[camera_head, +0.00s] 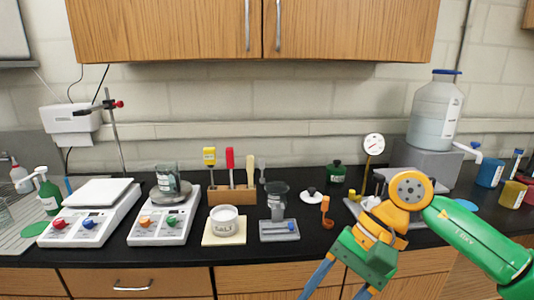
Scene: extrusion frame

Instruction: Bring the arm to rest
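My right arm (470,237) comes in from the right, with a green link and a yellow and orange wrist. My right gripper (335,288) hangs in front of the counter's front edge, pointing down and to the left. Its two blue-grey fingers are spread apart, with nothing visible between them. Their ends run to the bottom edge of the picture, so the tips may be cut off. My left gripper is not in view.
The black counter (170,256) holds two scales with knobs, a salt bowl (224,221), a tool block (233,195), an orange scoop (326,210) and a dial gauge (373,146). A large jug (435,112) stands at back right. Wooden cabinets (180,30) hang above.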

